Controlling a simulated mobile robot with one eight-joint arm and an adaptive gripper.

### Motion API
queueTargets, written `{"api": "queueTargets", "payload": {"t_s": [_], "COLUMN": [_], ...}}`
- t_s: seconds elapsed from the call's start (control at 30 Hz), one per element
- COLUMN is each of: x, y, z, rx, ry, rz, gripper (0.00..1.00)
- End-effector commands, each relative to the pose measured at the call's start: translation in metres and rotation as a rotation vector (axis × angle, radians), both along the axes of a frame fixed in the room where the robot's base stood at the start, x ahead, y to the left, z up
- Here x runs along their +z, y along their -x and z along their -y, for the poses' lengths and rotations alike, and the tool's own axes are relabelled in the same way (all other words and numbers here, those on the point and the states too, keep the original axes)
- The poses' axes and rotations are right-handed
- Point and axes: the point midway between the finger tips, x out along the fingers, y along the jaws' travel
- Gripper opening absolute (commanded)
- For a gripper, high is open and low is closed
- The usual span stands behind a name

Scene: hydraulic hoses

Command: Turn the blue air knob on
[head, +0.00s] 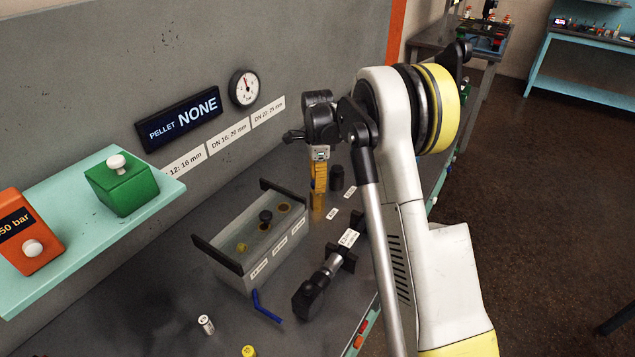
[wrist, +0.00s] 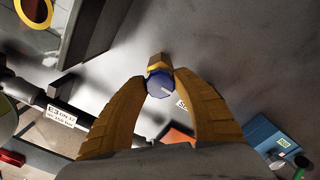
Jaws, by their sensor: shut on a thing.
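The blue air knob (wrist: 158,88) shows in the wrist view as a small round blue piece with a pale mark on its face. My gripper (wrist: 160,76) has its two yellow fingers closed around it, one on each side. In the head view my gripper (head: 318,205) points down near the bench's back right, past the grey box. The knob cannot be made out there, hidden by the fingers or too small. The way the pale mark points relative to on or off cannot be told.
A grey box with dark end handles (head: 235,262) stands left of my gripper. A dark cylinder tool (head: 318,285) lies in front. A blue bent key (head: 265,308) and small fittings lie on the bench. A sign reading "PELLET NONE" (head: 180,118) and a gauge (head: 244,88) are on the wall.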

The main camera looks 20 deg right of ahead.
Motion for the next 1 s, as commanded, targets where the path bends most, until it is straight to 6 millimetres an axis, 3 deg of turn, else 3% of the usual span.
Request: {"api": "queueTargets", "payload": {"t_s": [0.37,0.4,0.47,0.5,0.83,1.0], "x": [0.000,0.000,0.000,0.000,0.003,0.028], "y": [0.000,0.000,0.000,0.000,0.000,0.000], "z": [0.000,0.000,0.000,0.000,0.000,0.000], "rx": [-0.005,-0.005,-0.005,-0.005,-0.004,-0.004], "ry": [0.000,0.000,0.000,0.000,0.000,0.000], "rz": [0.000,0.000,0.000,0.000,0.000,0.000], "gripper": [0.05,0.38,0.56,0.58,0.58,0.58]}}
